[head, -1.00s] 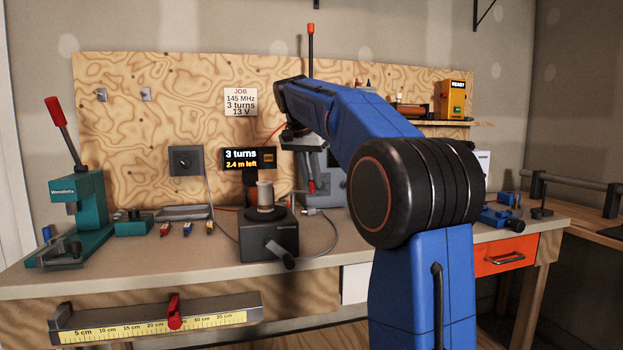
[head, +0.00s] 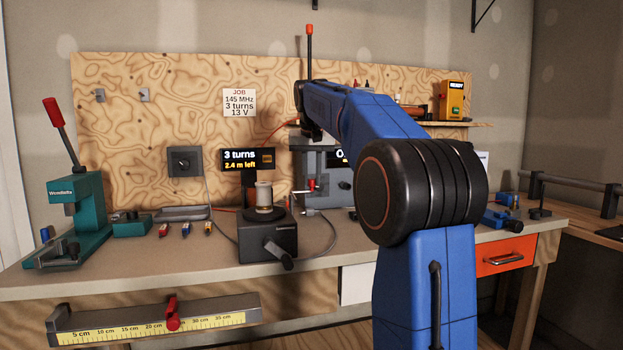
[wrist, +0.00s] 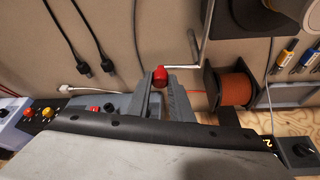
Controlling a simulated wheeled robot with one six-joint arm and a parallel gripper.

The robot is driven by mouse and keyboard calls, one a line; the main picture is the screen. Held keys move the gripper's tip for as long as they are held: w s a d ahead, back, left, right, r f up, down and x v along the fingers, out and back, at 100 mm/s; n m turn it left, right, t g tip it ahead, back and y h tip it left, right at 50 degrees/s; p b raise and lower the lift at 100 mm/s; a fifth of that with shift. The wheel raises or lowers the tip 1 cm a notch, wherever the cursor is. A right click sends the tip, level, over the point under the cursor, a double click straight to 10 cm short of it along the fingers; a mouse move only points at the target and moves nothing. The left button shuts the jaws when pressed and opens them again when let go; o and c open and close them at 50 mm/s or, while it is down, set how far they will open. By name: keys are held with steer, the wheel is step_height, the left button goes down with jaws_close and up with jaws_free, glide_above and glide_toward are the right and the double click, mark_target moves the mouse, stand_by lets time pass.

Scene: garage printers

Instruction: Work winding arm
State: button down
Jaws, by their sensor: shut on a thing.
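In the wrist view my gripper (wrist: 165,84) is shut on a red knob (wrist: 159,75). The knob is at the end of a bent silver crank arm (wrist: 206,42) that runs up out of the picture. In the head view my own arm hides the jaws. A turn display (head: 247,159) reads "3 turns, 2.4 m left". A small red part (head: 312,185) shows in front of the grey machine (head: 335,190); I cannot tell whether it is the held knob. A spool of orange wire (wrist: 232,89) shows right of my gripper in the wrist view.
A black hand-cranked unit (head: 267,240) with a pale spool stands mid-bench. A teal press (head: 80,215) with a red-topped lever is at the left. A ruler rail (head: 150,322) runs along the front edge. A job card (head: 239,102) reads 145 MHz, 3 turns, 13 V.

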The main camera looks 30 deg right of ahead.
steer(key=shift+w+d+n+t+y, duration=0.15)
steer(key=shift+w+n+y, duration=0.6)
steer(key=shift+n, duration=0.8)
steer(key=shift+w+d+n+t+y, duration=0.15)
steer(key=shift+w+n+y, duration=0.3)
steer(key=shift+w+n, duration=0.8)
steer(key=shift+s+n, duration=0.3)
steer(key=shift+n, duration=0.1)
steer(key=c, duration=1.6)
jaws_free()
steer(key=v, duration=1.7)
steer(key=shift+r, duration=0.25)
